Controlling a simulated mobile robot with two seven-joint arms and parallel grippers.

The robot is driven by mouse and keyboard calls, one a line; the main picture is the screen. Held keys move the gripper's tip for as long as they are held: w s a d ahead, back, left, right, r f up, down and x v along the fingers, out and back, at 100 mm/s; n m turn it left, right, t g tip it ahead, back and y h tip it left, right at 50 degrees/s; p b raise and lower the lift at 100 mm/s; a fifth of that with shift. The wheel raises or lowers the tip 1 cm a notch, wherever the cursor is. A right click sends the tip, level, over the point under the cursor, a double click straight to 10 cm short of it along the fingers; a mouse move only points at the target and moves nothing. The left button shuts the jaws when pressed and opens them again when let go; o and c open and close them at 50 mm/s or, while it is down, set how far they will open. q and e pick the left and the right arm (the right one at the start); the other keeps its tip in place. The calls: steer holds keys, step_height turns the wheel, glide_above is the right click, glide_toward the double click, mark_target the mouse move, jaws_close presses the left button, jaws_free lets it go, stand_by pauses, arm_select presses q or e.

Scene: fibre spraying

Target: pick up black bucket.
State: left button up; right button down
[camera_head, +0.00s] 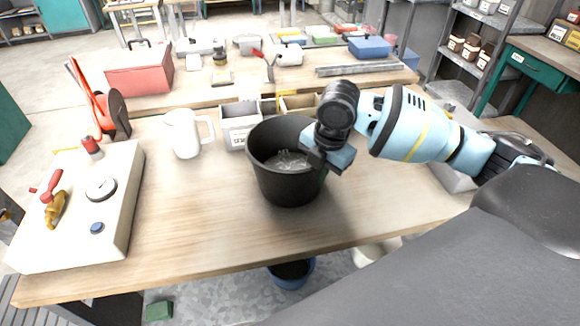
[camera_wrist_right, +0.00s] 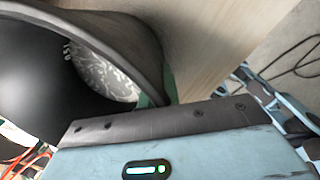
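The black bucket (camera_head: 288,181) is upright over the middle of the wooden table, with pale, stringy material inside. I cannot tell whether its base touches the tabletop. My right gripper (camera_head: 318,168) is at the bucket's right rim, pointing down. In the right wrist view, the bucket (camera_wrist_right: 135,30) fills the upper left. There the green finger pads (camera_wrist_right: 160,92) sit close on both sides of the rim, so the gripper looks shut on the bucket wall. The fingertips are partly hidden by the gripper body and the bucket. My left gripper is not in view.
A white jug (camera_head: 184,134) and a white bin (camera_head: 239,124) stand left of and behind the bucket. A beige control box (camera_head: 80,205) is at the table's left. A blue bucket (camera_head: 291,275) is on the floor below the front edge. Tabletop left of the bucket is clear.

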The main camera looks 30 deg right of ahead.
steer(key=shift+w+r, duration=0.1)
steer(key=shift+r, duration=0.05)
steer(key=shift+r, duration=0.2)
stand_by(0.3)
steer(key=shift+r, duration=1.7)
steer(key=s+d+r, duration=0.1)
steer(key=s+d, duration=0.3)
steer(key=s, duration=1.1)
steer(key=shift+s, duration=0.25)
steer(key=shift+s, duration=0.1)
